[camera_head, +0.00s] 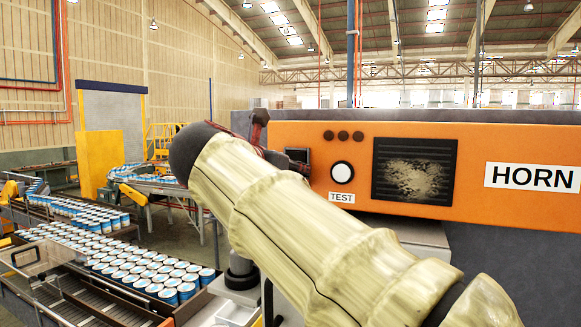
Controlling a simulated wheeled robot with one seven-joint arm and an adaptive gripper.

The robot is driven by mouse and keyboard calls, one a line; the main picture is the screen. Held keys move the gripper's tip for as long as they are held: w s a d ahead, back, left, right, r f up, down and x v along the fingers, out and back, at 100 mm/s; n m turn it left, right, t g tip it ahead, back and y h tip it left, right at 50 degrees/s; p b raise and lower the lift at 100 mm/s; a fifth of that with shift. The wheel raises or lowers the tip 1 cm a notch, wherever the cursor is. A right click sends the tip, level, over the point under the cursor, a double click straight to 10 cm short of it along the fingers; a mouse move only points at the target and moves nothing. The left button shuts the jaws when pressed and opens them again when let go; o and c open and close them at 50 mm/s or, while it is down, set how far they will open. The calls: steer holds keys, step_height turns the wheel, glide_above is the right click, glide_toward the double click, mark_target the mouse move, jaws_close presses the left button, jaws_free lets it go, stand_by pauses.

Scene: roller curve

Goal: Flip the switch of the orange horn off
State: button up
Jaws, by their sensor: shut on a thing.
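The orange horn box (514,151) fills the right side, with a HORN label (532,176), a dark speaker grille (414,170), a round white button (342,172) and a TEST label (341,197). A small dark square part, apparently the switch (297,155), is at the panel's left end, partly covered. My arm in its beige sleeve crosses in front. My gripper (286,162) shows only as dark and reddish pieces behind the arm, at that square part. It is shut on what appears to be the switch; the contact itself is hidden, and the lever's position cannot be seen.
Conveyors with many blue-and-white cans (120,250) run along the left. A yellow panel (100,162) stands behind them. A grey cabinet (520,262) is below the horn box. My arm blocks the panel's lower left.

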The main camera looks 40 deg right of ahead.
steer(key=o, duration=1.2)
steer(key=shift+c, duration=0.2)
steer(key=v, duration=1.2)
